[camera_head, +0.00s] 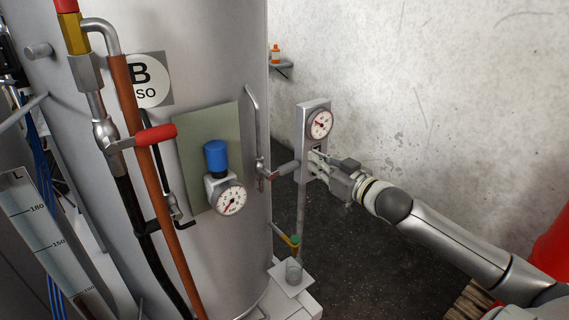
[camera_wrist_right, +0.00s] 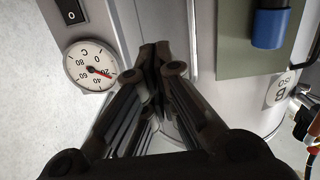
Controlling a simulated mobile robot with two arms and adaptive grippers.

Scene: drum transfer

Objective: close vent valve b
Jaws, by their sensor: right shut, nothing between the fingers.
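Tank B (camera_head: 90,190) is a tall metal cylinder with a round "B ISO" label (camera_head: 150,83). My right gripper (camera_head: 315,163) is shut and empty, in front of the gauge post and just right of the lever's end. In the right wrist view its dark fingers (camera_wrist_right: 155,55) are together. My left gripper is not in view.
The grey post (camera_head: 302,220) carries a dial gauge (camera_head: 319,124), also in the right wrist view (camera_wrist_right: 90,66). A blue-capped regulator (camera_head: 217,158) and a red-handled valve (camera_head: 155,135) are on the tank's front.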

